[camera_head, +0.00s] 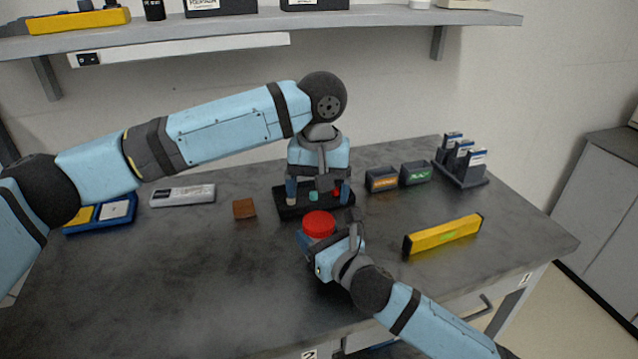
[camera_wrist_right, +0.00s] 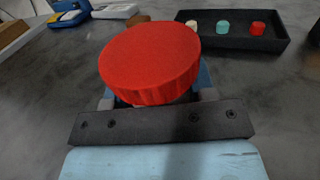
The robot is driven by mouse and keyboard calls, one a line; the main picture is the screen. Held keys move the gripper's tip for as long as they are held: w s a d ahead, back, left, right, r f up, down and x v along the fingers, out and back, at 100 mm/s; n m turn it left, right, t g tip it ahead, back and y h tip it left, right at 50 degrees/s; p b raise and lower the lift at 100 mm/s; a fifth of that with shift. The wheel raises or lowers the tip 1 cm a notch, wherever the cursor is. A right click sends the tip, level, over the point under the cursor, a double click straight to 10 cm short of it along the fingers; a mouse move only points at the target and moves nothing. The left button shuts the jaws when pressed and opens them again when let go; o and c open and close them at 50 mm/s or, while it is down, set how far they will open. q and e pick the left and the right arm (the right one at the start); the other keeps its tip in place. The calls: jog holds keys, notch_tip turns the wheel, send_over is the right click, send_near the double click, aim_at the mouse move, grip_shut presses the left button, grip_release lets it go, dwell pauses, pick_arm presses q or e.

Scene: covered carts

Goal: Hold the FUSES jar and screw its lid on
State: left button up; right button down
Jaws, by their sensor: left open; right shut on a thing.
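A jar with a wide red lid (camera_head: 319,224) stands at the front middle of the table; the lid (camera_wrist_right: 150,58) fills the centre of the right wrist view. The lid sits on top and looks level; how tightly it is on I cannot tell. The jar body is mostly hidden under the lid and behind the fingers, and no FUSES label is readable. My right gripper (camera_head: 320,246) is shut around the jar below the lid. My left gripper (camera_head: 318,196) points down, open and empty, behind the lid and in front of or over a black tray.
The black tray (camera_wrist_right: 269,41) holds small white, teal and red caps. A brown block (camera_head: 244,209) lies left of it. An orange-labelled bin (camera_head: 381,180) and a green-labelled bin (camera_head: 416,174) stand right. A yellow level (camera_head: 443,235) lies at right. The front left table is clear.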

aim_at(318, 221)
pick_arm(q)
jog(key=n, duration=0.4)
jog(key=shift+r, duration=0.15)
jog(key=n, duration=0.5)
jog(key=shift+d+r+n, duration=0.1)
jog(key=shift+r+n, duration=0.1)
jog(key=shift+n, duration=0.1)
jog(key=shift+w+f, duration=0.1)
jog(key=shift+f, duration=3.95)
jog(key=c, duration=0.9)
jog(key=shift+m, duration=1.7)
jog(key=shift+c, duration=0.2)
